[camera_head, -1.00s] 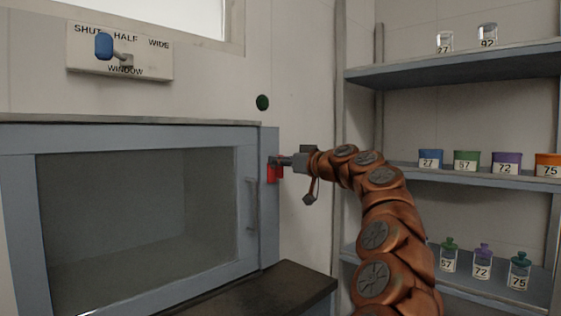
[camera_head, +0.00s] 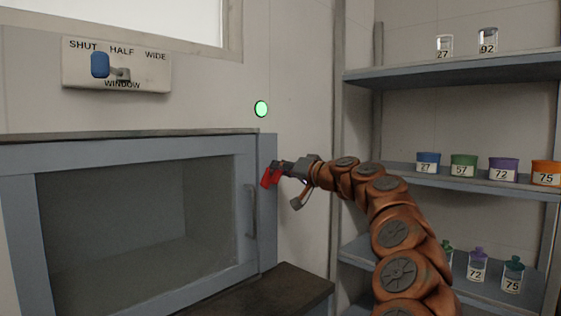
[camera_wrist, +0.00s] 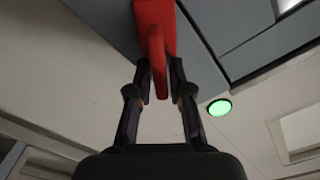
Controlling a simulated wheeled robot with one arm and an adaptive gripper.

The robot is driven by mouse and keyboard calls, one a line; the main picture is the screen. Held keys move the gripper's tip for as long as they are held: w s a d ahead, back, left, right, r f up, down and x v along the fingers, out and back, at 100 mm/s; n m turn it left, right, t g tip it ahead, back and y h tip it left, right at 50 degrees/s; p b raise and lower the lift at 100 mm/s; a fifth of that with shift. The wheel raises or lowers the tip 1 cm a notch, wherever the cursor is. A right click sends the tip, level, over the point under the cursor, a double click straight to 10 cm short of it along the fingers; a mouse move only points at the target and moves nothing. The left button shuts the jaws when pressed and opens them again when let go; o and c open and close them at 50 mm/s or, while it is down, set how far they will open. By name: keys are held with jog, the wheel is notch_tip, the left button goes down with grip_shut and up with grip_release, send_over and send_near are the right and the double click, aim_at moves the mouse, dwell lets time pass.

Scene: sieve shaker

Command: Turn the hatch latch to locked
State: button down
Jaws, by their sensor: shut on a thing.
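The red hatch latch (camera_head: 270,177) is on the right frame post of the grey hatch (camera_head: 247,150), and it sits tilted in the head view. My gripper (camera_head: 283,168) is at the latch, reaching in from the right. In the wrist view the red latch (camera_wrist: 157,50) comes down between the two dark fingers of my gripper (camera_wrist: 159,80), which are closed on its handle. A round lamp (camera_head: 261,109) above the latch glows green, and it also shows lit in the wrist view (camera_wrist: 219,107). The hatch door looks closed.
A window control plate (camera_head: 150,76) with a blue-knobbed lever (camera_head: 100,65) is on the wall above the hatch. A dark ledge (camera_head: 275,292) is below. Shelves (camera_head: 450,75) with numbered jars and pots stand at the right, beside my arm.

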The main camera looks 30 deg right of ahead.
jog(key=m+p, duration=0.4)
jog(key=m, duration=0.1)
jog(key=shift+w+d+f+m, duration=0.1)
jog(key=shift+d+f+m, duration=0.1)
jog(key=shift+m, duration=0.1)
jog(key=m+p, duration=0.2)
jog(key=p, duration=0.1)
jog(key=shift+f+m, duration=0.3)
jog(key=shift+m, duration=0.1)
jog(key=shift+f+m+p, duration=0.25)
jog(key=shift+m+p, duration=0.35)
jog(key=shift+m, duration=0.3)
jog(key=shift+f, duration=0.1)
jog(key=c, duration=1.2)
grip_release()
